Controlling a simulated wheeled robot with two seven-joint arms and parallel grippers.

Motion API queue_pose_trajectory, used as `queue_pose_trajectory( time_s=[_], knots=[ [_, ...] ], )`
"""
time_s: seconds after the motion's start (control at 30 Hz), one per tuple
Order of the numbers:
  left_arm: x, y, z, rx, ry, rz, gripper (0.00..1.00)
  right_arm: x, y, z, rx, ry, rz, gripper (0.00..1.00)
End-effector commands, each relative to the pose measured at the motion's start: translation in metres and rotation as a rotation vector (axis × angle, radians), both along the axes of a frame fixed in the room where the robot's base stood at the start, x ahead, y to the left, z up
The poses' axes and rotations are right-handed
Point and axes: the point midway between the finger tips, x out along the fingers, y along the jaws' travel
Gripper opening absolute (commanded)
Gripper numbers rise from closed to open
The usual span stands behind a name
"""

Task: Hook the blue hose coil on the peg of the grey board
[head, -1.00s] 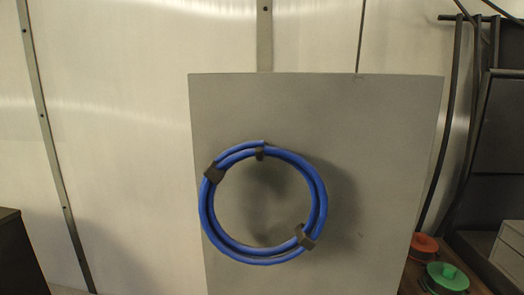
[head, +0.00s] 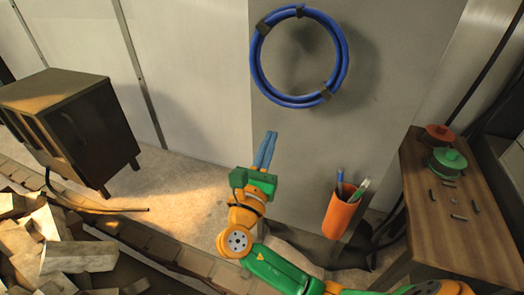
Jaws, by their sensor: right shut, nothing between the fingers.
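The blue hose coil (head: 295,101) hangs as a ring against the grey board (head: 300,150), high in the view. A small dark peg (head: 300,11) shows at the top of the ring, and the coil appears to rest on it. Two dark bands wrap the coil at its upper left and lower right. My right gripper (head: 268,138) is below the coil and apart from it, in front of the board's lower left. Its blue fingers point up and are shut with nothing between them. My left gripper is not in view.
An orange cup (head: 341,215) with pens is at the board's lower right. A wooden table (head: 440,225) at right bears a red pot (head: 440,134), a green pot (head: 447,160) and small pieces. A dark cabinet (head: 75,125) stands left; blocks (head: 75,258) lie lower left.

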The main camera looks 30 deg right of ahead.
Motion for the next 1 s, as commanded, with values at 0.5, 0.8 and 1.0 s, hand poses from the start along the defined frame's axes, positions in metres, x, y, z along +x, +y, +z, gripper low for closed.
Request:
queue_pose_trajectory(
  time_s=[0.5,0.8,1.0],
  knots=[
    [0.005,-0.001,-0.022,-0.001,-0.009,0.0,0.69,0.023,-0.051,0.024,-0.058,-0.032,-0.075,0.0],
    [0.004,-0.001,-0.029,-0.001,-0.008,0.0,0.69,0.039,-0.069,0.026,-0.055,-0.029,-0.071,0.0],
    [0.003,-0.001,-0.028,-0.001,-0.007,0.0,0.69,0.039,-0.069,0.027,-0.054,-0.029,-0.071,0.0]
  ],
)
